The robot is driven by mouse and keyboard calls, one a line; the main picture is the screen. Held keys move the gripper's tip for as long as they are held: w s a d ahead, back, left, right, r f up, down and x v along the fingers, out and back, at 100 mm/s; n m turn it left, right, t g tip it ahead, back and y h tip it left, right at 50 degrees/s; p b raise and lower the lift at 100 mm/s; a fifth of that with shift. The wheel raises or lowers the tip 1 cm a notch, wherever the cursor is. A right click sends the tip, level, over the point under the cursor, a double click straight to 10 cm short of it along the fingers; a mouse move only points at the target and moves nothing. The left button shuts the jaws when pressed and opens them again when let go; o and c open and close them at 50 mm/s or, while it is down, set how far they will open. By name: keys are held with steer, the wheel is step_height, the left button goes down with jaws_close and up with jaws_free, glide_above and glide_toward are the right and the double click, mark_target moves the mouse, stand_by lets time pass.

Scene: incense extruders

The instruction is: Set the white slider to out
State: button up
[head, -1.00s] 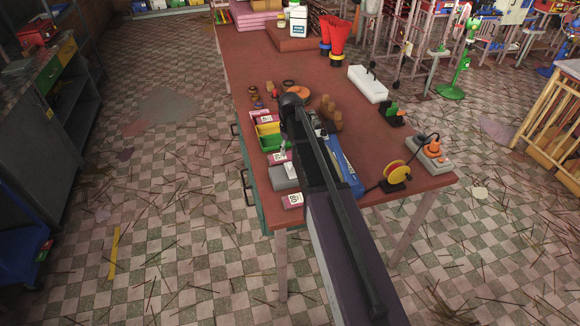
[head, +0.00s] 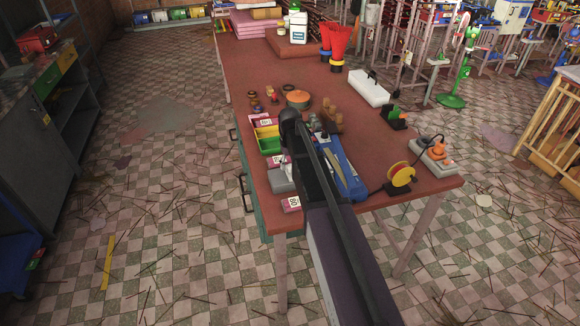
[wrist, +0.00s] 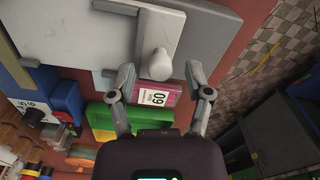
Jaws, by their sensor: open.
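A white plate with a rounded pale knob (wrist: 156,65) sits on a grey block (wrist: 208,28) in the wrist view; it looks like the white slider. My gripper (wrist: 160,78) is open, one finger on each side of the knob's near end. Nothing is seen held, and I cannot tell whether the fingers touch the knob. In the head view the grey block (head: 281,180) lies near the table's left edge, and my arm hides most of the gripper. Which end of travel the slider is at cannot be told.
A pink box marked 60 (wrist: 157,95) lies below the knob in the wrist view. Green and yellow bins (head: 267,138) stand behind the block. A blue tool (head: 347,176) lies right of my arm, with a yellow spool (head: 400,175) farther right.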

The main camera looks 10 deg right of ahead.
steer(key=shift+c, duration=0.3)
jaws_close()
steer(key=shift+s+a, duration=0.1)
steer(key=shift+a, duration=2.6)
steer(key=shift+o, duration=0.3)
jaws_free()
steer(key=shift+a, duration=0.15)
steer(key=shift+d, duration=0.2)
